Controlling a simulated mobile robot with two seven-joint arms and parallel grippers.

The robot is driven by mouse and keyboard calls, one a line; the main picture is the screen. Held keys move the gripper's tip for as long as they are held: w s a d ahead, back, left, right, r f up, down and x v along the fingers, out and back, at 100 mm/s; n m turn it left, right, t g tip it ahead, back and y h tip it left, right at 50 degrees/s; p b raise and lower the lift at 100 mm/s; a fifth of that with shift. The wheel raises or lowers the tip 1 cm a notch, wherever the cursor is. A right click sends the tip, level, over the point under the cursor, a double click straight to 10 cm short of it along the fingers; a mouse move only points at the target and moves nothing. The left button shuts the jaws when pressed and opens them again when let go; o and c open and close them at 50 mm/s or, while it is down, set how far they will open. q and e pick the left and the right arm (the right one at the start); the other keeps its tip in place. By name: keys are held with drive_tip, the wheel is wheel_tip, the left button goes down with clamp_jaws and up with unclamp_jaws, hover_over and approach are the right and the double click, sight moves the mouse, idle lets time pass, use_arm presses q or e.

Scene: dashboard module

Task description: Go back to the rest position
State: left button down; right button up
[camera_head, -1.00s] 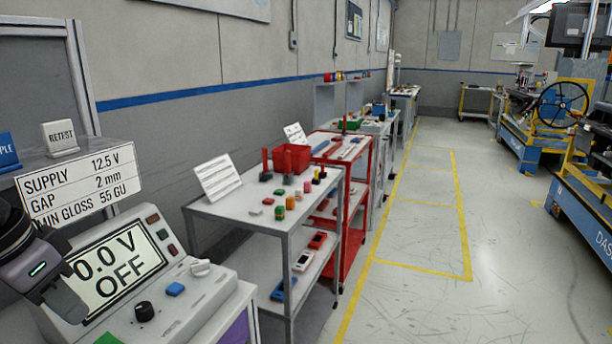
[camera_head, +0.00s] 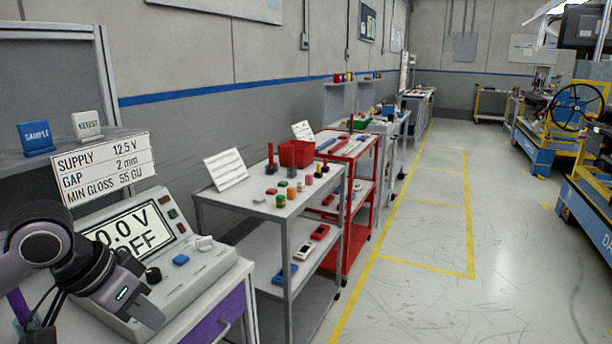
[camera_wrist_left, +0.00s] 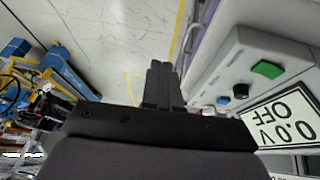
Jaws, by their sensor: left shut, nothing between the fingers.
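My left arm comes in at the lower left of the head view. My left gripper (camera_head: 148,314) is shut and empty, in front of the grey console (camera_head: 205,266) and overlapping part of it. In the left wrist view its two dark fingers (camera_wrist_left: 160,84) are together with nothing between them. The console's display (camera_head: 150,228) is partly hidden by the arm and reads OFF; it also shows in the left wrist view (camera_wrist_left: 284,124). My right gripper is not in view.
A sign (camera_head: 102,168) and blue and white blocks (camera_head: 37,138) stand behind the console. A grey cart (camera_head: 290,222) with small parts and a red cart (camera_head: 362,212) stand to the right. The floor (camera_head: 420,300) at right is clear, with yellow lines.

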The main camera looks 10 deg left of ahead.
use_arm(q)
drive_tip(key=w+d+f+t+h, duration=0.15)
drive_tip(key=d+f, duration=0.25)
drive_tip(key=f, duration=0.4)
drive_tip(key=d+f+t+h, duration=0.15)
drive_tip(key=d+f, duration=0.25)
drive_tip(key=f, duration=0.4)
drive_tip(key=s+d+f+n+t+y, duration=0.1)
drive_tip(key=s+f+t+y, duration=0.2)
drive_tip(key=s+f, duration=1.1)
drive_tip(key=shift+d+f+n+y, duration=0.3)
drive_tip(key=shift+d+y, duration=0.1)
